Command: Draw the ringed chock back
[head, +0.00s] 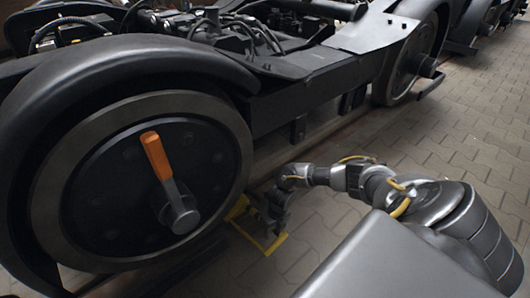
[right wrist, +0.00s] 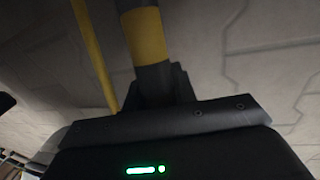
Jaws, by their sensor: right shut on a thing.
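The chock (head: 237,208) shows as a small yellow shape on the floor by the lower right of the big near wheel (head: 140,180). It is partly hidden by my right gripper (head: 275,214), which reaches down beside the wheel. In the right wrist view a dark bar with a yellow band (right wrist: 149,35) runs into my shut right gripper (right wrist: 155,88), which holds it. I take this bar to be the chock's handle. Whether the chock touches the wheel is too small to tell. My left gripper is not in view.
A thin yellow strip (head: 270,246) lies at the gripper on the paving; a yellow bar (right wrist: 95,55) also shows in the right wrist view. An orange lever (head: 156,156) sticks out from the wheel hub. The bogie frame (head: 300,75) stands behind.

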